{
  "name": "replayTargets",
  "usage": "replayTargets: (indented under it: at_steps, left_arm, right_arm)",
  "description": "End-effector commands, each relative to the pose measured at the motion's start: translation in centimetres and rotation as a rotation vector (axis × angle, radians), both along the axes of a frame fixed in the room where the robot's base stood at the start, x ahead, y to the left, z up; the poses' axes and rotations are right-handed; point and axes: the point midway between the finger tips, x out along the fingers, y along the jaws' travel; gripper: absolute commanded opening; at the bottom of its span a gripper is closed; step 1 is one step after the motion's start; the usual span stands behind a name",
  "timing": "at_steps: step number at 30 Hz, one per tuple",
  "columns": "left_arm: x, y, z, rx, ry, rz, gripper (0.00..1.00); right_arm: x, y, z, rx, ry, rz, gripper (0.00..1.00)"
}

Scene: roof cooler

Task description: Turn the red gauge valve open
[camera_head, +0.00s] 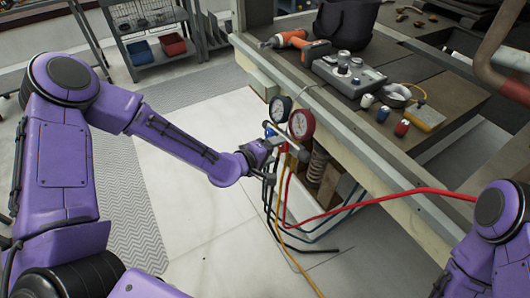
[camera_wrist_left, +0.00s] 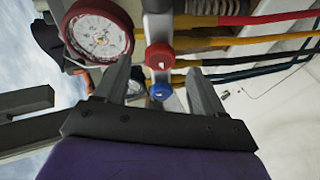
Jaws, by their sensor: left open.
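The red gauge (camera_head: 301,125) hangs with a dark gauge (camera_head: 280,109) on a manifold at the bench's front edge. In the left wrist view the red gauge (camera_wrist_left: 95,36) is at upper left. The red valve knob (camera_wrist_left: 159,56) sits on the manifold, with a blue knob (camera_wrist_left: 161,91) below it in the picture. My left gripper (camera_head: 271,148) is at the manifold, its fingers (camera_wrist_left: 157,66) open. The red knob appears between the fingertips, with nothing gripped; contact cannot be told. The red knob is hard to make out in the head view.
Red, yellow and dark hoses (camera_head: 380,200) hang from the manifold and run right. The workbench (camera_head: 410,68) carries an orange drill (camera_head: 287,39), a grey pump unit (camera_head: 345,75) and small cans. My right arm is at lower right. The floor at left is open.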

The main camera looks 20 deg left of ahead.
Motion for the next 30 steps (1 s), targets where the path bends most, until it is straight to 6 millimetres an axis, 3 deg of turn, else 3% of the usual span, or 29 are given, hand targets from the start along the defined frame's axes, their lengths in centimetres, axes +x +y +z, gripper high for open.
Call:
replayTargets:
  at_steps: [6, 10, 27, 30]
  left_arm:
    - [-4.3, 1.7, 2.3, -0.005, -0.003, 0.002, 0.69]
    - [-5.7, 2.3, 2.9, -0.001, -0.002, 0.001, 0.69]
    - [-6.2, 2.5, 3.0, 0.005, -0.003, -0.002, 0.69]
    - [-6.0, 3.8, 2.6, 0.053, -0.001, 0.054, 0.69]
  right_arm:
    - [0.0, 0.0, 0.3, 0.000, 0.000, 0.000, 0.43]
    - [0.0, 0.0, 0.5, 0.000, 0.000, 0.000, 0.43]
    - [0.0, 0.0, 0.5, 0.000, 0.000, 0.000, 0.43]
    - [0.0, 0.0, 0.5, 0.000, 0.000, 0.000, 0.43]
